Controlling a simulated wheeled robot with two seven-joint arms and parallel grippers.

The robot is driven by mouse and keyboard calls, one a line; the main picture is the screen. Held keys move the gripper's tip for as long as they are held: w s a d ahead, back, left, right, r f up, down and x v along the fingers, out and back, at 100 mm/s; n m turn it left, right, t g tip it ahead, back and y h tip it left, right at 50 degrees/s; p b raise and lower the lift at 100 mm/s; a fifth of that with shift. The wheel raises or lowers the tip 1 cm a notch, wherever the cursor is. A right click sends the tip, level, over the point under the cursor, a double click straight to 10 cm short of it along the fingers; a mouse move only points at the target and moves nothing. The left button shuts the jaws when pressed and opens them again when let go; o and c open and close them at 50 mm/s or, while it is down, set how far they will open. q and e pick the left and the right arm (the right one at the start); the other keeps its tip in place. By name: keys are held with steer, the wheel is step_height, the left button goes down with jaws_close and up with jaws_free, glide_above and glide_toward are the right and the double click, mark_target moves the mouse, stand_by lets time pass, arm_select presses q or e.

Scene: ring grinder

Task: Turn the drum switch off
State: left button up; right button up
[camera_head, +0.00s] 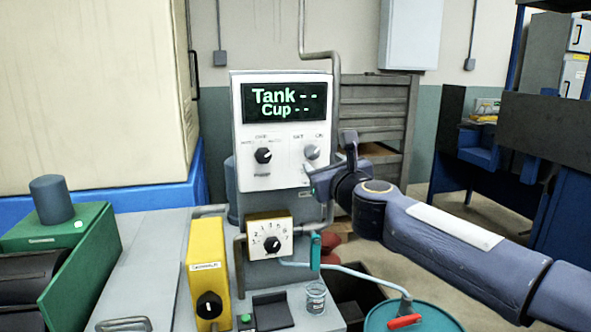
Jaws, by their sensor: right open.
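A white control panel (252,140) with a lit display reading "Tank --" and "Cup --" stands at the centre. It has a black knob (263,155) on the left and a grey knob (312,152) on the right. Below is a yellow-framed dial box (270,240) with numbers around a black knob. A yellow switch box (207,262) with a black knob (209,305) stands lower left; its label is too small to read. I cannot tell which knob is the drum switch. My right gripper (331,160) is open and empty, close beside the grey knob; contact is unclear. My left gripper is out of view.
A green machine (75,255) with a dark cylinder is at the left. A small glass cup (316,297) stands on the grey bench (150,270). A teal drum (430,318) with a red-handled valve (404,321) and pipe is below my right arm.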

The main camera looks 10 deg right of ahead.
mark_target(314, 154)
steer(key=w+p, duration=0.1)
steer(key=w, duration=0.7)
steer(key=shift+a, duration=0.1)
steer(key=shift+c, duration=0.3)
steer(key=c, duration=0.9)
